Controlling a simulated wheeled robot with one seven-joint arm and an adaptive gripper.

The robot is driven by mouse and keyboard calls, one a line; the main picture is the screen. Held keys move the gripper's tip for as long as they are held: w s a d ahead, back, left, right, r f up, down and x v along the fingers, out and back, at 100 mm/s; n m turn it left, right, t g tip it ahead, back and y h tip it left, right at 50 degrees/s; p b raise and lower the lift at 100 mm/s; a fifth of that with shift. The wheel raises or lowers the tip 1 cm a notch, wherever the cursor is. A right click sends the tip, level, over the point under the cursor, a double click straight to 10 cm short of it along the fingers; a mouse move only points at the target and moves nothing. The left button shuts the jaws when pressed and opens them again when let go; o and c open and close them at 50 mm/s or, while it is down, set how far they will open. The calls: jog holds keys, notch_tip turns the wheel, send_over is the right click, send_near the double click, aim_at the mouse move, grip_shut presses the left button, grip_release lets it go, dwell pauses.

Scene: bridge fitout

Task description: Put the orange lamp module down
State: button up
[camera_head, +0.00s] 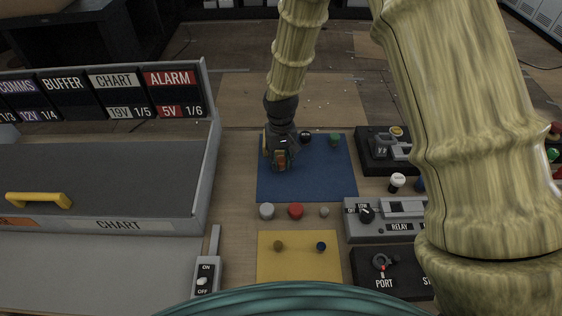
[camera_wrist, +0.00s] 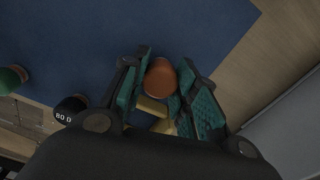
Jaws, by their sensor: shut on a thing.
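My gripper (camera_head: 281,158) is over the upper left part of the blue mat (camera_head: 315,178), pointing down. It is shut on the orange lamp module (camera_wrist: 160,78). In the wrist view the module's round orange top shows between the two teal-padded fingers, with tan parts below it. In the head view the fingers hide most of the module. I cannot tell whether the module touches the mat.
A black knob-like module (camera_head: 306,136) and a green one (camera_head: 335,139) stand at the mat's far edge. Grey (camera_head: 266,211) and red (camera_head: 295,211) pieces stand in front, before a yellow mat (camera_head: 300,265). A grey rack (camera_head: 212,150) is left; a relay panel (camera_head: 385,228) is right.

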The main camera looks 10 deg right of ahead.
aim_at(281, 159)
jog(key=shift+f, duration=0.85)
jog(key=shift+f, duration=0.1)
jog(key=o, duration=0.8)
jog(key=shift+o, duration=0.2)
notch_tip(281, 159, up, 12)
jog(key=b, duration=0.2)
jog(key=shift+b, duration=0.35)
